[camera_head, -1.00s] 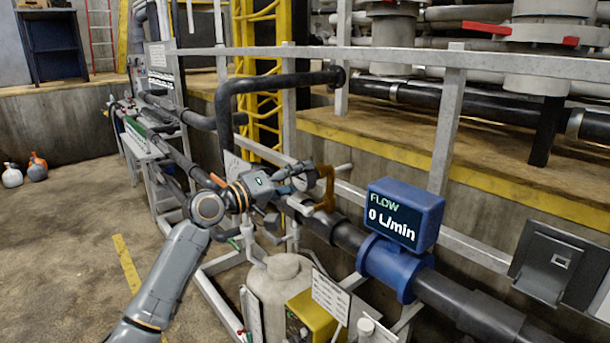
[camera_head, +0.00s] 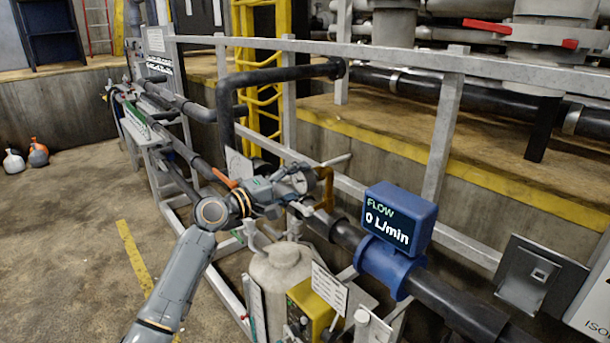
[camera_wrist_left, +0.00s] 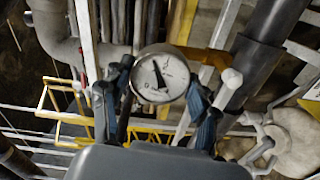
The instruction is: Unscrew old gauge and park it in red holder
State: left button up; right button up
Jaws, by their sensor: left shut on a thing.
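My left gripper (camera_head: 286,187) is shut on a round gauge (camera_head: 302,180) with a white dial and a dark rim. In the left wrist view the gauge (camera_wrist_left: 160,75) sits between the two fingers (camera_wrist_left: 160,95), dial facing the camera, with a black needle. A brownish-orange bracket (camera_head: 325,187) stands just right of the gauge, above the dark pipe. Whether the gauge is still joined to its fitting cannot be told, as the gripper hides its underside. I cannot make out a red holder for sure. My right gripper is not in view.
A blue flow meter (camera_head: 400,218) reading 0 L/min sits on the dark pipe (camera_head: 455,305) to the right. A grey tank (camera_head: 283,268) and a yellow box (camera_head: 314,305) stand below the gripper. A galvanized railing (camera_head: 385,60) runs behind.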

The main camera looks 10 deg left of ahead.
pick_arm(q)
jog(key=shift+r+n+p, duration=0.25)
jog(key=shift+n+p, duration=0.25)
jog(key=shift+p, duration=0.45)
jog(key=n+p, duration=0.3)
jog(key=p, duration=0.1)
jog(key=shift+f+n, duration=0.1)
jog(key=shift+n, duration=0.3)
jog(key=shift+f, duration=0.1)
